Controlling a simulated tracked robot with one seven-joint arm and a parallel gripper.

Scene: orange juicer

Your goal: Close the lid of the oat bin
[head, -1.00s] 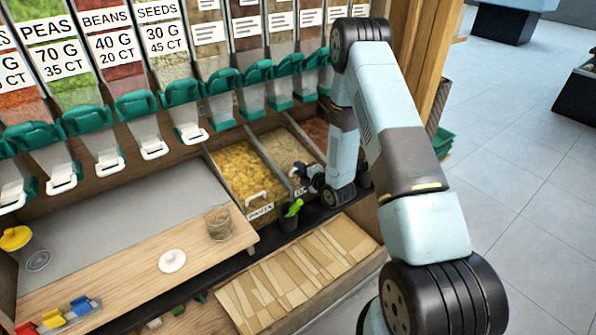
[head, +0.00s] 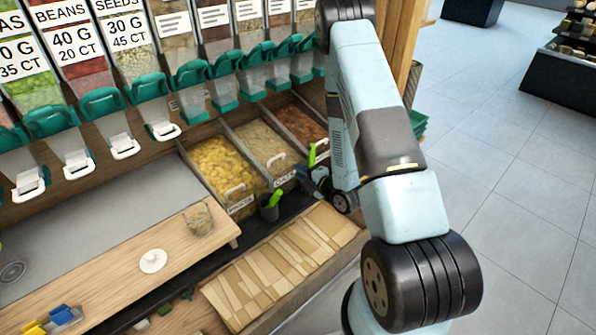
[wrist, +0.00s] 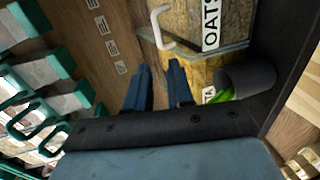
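The oat bin (head: 258,143) is the middle of three open-fronted compartments in the head view, with pale oats, a white handle and an OATS label (head: 284,179). In the wrist view the label (wrist: 210,24) and white handle (wrist: 160,27) show ahead of the fingers. The lid seems clear; I cannot tell how far it is open. My gripper (head: 306,176) is right of the label at the bin's front. In the wrist view my gripper (wrist: 159,66) has its two dark fingers apart, with nothing between them. It is not visibly touching the handle.
The pasta bin (head: 222,165) is left of the oats, and a reddish bin (head: 300,124) is right. A wooden counter (head: 110,265) is at left.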

